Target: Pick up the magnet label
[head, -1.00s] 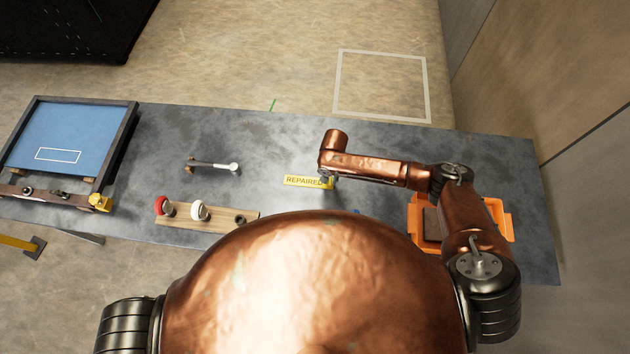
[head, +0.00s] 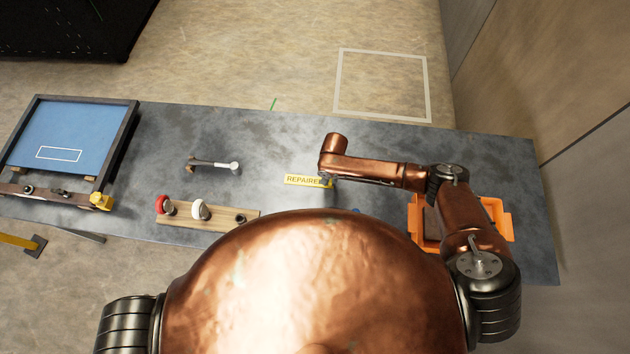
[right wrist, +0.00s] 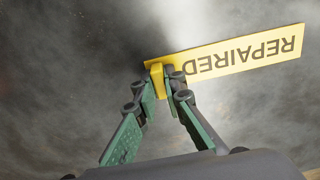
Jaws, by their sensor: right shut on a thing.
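The magnet label is a flat yellow strip (head: 303,180) reading "REPAIRED". It lies over the middle of the grey table in the head view, with its right end partly hidden by my right arm. In the right wrist view the label (right wrist: 235,55) runs to the right, with a raised yellow tab (right wrist: 158,80) at its left end. My right gripper (right wrist: 160,88) has its green-sided fingers shut on that tab. I cannot tell whether the label touches the table. My left gripper is not in view.
On the grey table (head: 270,140), a hammer-like tool (head: 213,164) and a wooden block (head: 220,222) with red and white knobs lie to the left. A framed blue panel (head: 75,130) stands farther left. An orange tray (head: 505,222) is at the right, partly behind my arm.

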